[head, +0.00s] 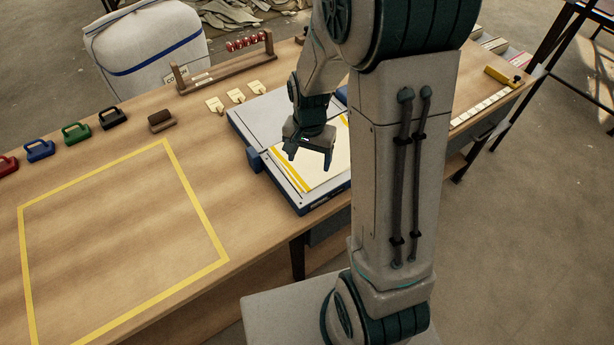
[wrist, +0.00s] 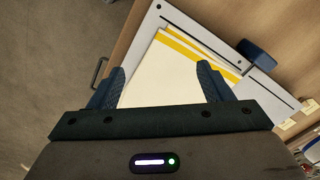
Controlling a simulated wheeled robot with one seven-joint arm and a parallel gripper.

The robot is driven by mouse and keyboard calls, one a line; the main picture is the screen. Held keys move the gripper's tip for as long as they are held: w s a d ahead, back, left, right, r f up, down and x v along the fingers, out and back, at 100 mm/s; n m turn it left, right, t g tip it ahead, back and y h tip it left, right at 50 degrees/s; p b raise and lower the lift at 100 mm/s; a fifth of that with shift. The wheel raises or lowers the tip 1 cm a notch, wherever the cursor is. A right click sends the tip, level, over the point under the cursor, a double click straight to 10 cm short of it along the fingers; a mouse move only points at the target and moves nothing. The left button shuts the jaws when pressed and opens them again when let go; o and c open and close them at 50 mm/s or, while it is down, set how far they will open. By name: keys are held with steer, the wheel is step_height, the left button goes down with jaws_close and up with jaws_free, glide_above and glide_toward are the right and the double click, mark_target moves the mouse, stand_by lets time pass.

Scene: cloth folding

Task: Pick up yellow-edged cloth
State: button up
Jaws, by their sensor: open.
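The yellow-edged cloth (head: 318,170) is cream with yellow bands and lies flat on a grey board (head: 247,130) with blue corner parts. My gripper (head: 308,160) is over the cloth, fingers pointing down and spread apart. In the wrist view the cloth (wrist: 165,82) shows between and beyond the two open fingers of my gripper (wrist: 160,85), with yellow bands along its far edge. Nothing is between the fingers but the view of the cloth. I cannot tell how far above the cloth the fingertips are. My arm hides the cloth's right part in the head view.
A yellow taped square (head: 196,207) on the wooden table (head: 120,230) is empty. Several coloured handled blocks (head: 76,131) line the table's back left. A bead rack (head: 225,62) and small cream tags (head: 236,96) are behind the board. A white sack (head: 150,50) stands beyond the table.

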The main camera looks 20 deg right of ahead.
step_height(320, 180, down, 10)
steer(key=b, duration=0.7)
steer(key=shift+w+f+b, duration=0.1)
steer(key=shift+f+b, duration=0.15)
steer(key=shift+b, duration=0.1)
jaws_close()
step_height(320, 180, up, 12)
steer(key=p, duration=0.9)
step_height(320, 180, up, 36)
steer(key=p, duration=0.5)
glide_above(309, 188)
steer(key=shift+r, duration=0.1)
